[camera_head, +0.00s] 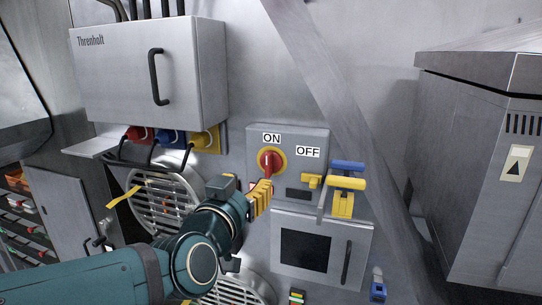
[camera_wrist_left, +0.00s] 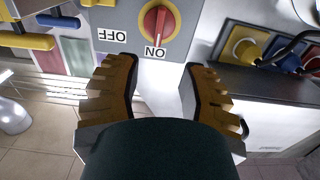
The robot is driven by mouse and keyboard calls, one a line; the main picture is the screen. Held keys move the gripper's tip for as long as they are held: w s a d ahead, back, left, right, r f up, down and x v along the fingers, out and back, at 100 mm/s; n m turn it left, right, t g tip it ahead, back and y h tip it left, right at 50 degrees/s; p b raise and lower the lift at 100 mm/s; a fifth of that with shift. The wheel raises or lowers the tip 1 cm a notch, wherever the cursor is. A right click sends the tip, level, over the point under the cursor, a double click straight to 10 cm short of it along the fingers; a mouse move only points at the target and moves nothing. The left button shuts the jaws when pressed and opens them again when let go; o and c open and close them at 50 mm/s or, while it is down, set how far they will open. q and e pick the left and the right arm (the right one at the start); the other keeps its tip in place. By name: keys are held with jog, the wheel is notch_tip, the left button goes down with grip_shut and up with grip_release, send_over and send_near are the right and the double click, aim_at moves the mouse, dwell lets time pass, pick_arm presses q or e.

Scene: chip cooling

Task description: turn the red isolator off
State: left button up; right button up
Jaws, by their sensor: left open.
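The red isolator (camera_head: 267,160) is a red rotary handle on a yellow round plate, on a grey box (camera_head: 310,140) fixed to the wall. Its handle stands upright, lined up with the ON label (camera_head: 271,138); the OFF label (camera_head: 307,152) is to the right. My left gripper (camera_head: 262,190) is just below and in front of the handle. In the left wrist view the red isolator (camera_wrist_left: 156,20) is ahead, beyond the gap between the open yellow fingers (camera_wrist_left: 160,92). The fingers hold nothing, and I cannot tell whether they touch the box. My right gripper is not in view.
Yellow and blue levers (camera_head: 345,183) stick out right of the isolator. A grey cabinet (camera_head: 150,70) with red, blue and yellow plugs (camera_head: 206,139) is at upper left. A small door with a dark window (camera_head: 305,250) is below. A large grey unit (camera_head: 470,160) stands at right.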

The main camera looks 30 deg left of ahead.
aim_at(267, 163)
pick_arm(q)
jog(key=p+x, duration=0.2)
jog(key=x, duration=1)
jog(key=shift+w+d, duration=0.15)
jog(key=shift+w, duration=0.05)
jog(key=shift+s, duration=0.1)
grip_shut()
